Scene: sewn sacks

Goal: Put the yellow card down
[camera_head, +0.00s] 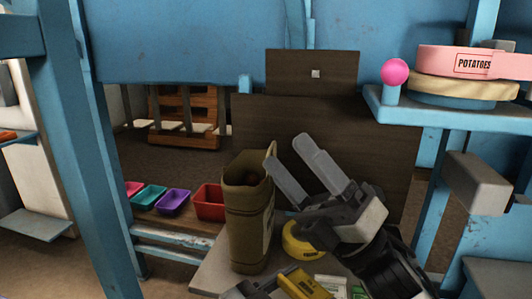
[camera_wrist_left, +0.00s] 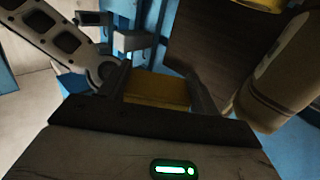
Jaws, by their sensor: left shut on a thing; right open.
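The yellow card (camera_head: 308,283) shows at the bottom of the head view, partly cut off. My left gripper (camera_head: 284,281) is shut on it, low in front of the sack. In the left wrist view the yellow card (camera_wrist_left: 158,92) sits between the fingers of my left gripper (camera_wrist_left: 158,84). My right gripper (camera_head: 288,150) is open and empty, its two grey fingers raised at the upper right of the sack's mouth. Whether the card touches the surface below is hidden.
An open brown sack (camera_head: 247,225) stands upright on the worktop (camera_head: 210,276). A yellow round object (camera_head: 298,243) lies right of it. Green and white cards (camera_head: 331,286) lie nearby. Red (camera_head: 209,204), purple (camera_head: 174,203) and teal (camera_head: 149,196) bins stand left. A blue shelf (camera_head: 430,114) holds a pink ring.

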